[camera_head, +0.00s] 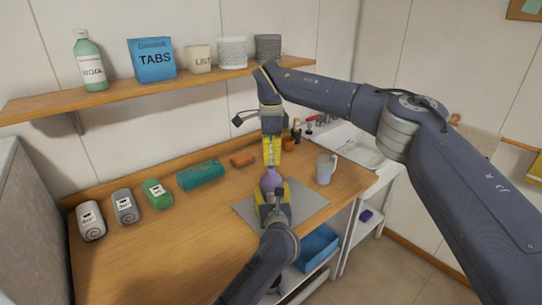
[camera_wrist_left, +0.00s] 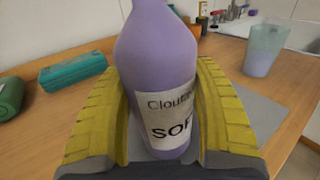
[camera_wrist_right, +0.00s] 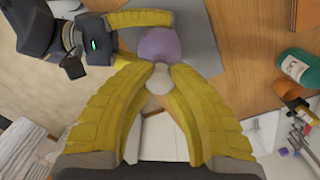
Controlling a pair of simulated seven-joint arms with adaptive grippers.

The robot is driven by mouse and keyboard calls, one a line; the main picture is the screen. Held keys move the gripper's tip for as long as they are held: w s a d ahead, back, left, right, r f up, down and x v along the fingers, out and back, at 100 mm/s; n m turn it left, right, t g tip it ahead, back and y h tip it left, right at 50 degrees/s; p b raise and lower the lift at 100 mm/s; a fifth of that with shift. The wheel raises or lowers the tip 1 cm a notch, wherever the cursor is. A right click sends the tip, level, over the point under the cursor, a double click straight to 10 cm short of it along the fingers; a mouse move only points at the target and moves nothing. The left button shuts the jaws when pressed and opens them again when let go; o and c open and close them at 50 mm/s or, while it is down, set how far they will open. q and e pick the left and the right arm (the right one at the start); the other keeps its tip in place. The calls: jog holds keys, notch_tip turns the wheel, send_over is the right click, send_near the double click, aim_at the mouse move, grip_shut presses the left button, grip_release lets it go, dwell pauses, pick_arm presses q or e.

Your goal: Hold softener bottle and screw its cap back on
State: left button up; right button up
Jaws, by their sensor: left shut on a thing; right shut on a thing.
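The purple softener bottle (camera_head: 270,179) stands upright over a grey mat (camera_head: 313,201) on the wooden counter. My left gripper (camera_head: 272,198) is shut around its body, with a yellow finger on each side. The bottle's label faces the left wrist camera (camera_wrist_left: 168,122), and its top is out of that view. My right gripper (camera_head: 271,160) points down directly above the bottle. It is shut on a small whitish cap (camera_wrist_right: 159,80), which shows between its fingertips against the purple bottle. I cannot tell whether the cap touches the neck.
A translucent cup (camera_head: 324,172) stands right of the bottle. A sink (camera_head: 352,148) is at the right, and a loaded shelf (camera_head: 150,92) hangs behind.

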dwell(0.4)
jog(key=shift+f, duration=0.9)
jog(key=shift+f, duration=0.55)
grip_shut()
